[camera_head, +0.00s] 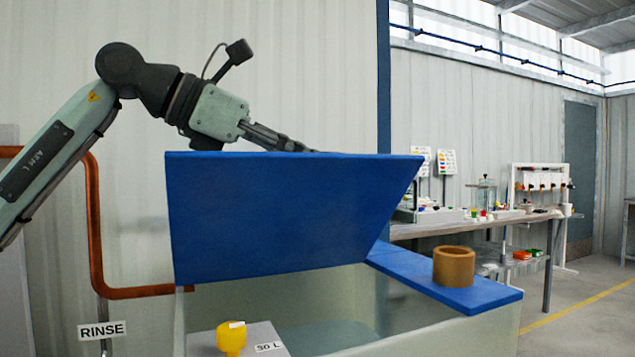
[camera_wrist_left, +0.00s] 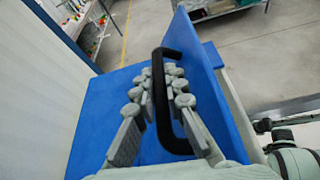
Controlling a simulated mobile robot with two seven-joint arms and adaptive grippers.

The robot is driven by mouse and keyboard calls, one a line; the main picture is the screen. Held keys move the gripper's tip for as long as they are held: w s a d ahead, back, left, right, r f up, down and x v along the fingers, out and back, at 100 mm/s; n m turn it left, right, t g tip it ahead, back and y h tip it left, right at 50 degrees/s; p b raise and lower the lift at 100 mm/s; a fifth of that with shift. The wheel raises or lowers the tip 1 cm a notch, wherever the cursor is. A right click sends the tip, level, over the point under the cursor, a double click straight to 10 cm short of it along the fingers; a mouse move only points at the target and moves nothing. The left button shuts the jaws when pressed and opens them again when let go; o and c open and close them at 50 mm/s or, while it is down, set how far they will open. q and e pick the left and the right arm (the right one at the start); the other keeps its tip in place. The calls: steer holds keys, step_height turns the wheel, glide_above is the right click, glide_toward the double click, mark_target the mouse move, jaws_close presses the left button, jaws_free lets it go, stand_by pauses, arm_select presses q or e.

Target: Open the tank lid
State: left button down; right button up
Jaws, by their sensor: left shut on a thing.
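The blue tank lid (camera_head: 285,215) is tilted up over the translucent tank (camera_head: 480,335), with part of the tank's opening showing beneath it. My left gripper (camera_head: 300,147) reaches in from the left behind the lid's top edge, and its fingertips are partly hidden there. In the left wrist view, a black bar handle (camera_wrist_left: 160,100) stands on the blue lid (camera_wrist_left: 105,110). The left gripper (camera_wrist_left: 160,85) has its fingers shut around this handle. My right gripper is not seen in either view.
A brown ring (camera_head: 454,266) sits on the fixed blue cover (camera_head: 425,275) at the tank's right. A yellow knob (camera_head: 231,338) and a "30 L" label are at the front. A copper pipe (camera_head: 97,240) runs along the left wall. A cluttered workbench (camera_head: 470,226) stands behind right.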

arm_select(q)
steer(key=w+a+r+n+g, duration=0.1)
steer(key=w+n, duration=0.1)
steer(key=w, duration=0.3)
steer(key=w+a+r+n+g+h, duration=0.1)
steer(key=w+a+r+n+g, duration=0.1)
steer(key=w, duration=0.4)
steer(key=shift+w+a+r, duration=0.15)
steer(key=shift+w+a, duration=0.05)
steer(key=shift+a, duration=0.1)
steer(key=c, duration=1.9)
jaws_free()
steer(key=shift+o, duration=0.2)
steer(key=shift+a, duration=0.1)
steer(key=v, duration=1.2)
steer(key=shift+f, duration=0.25)
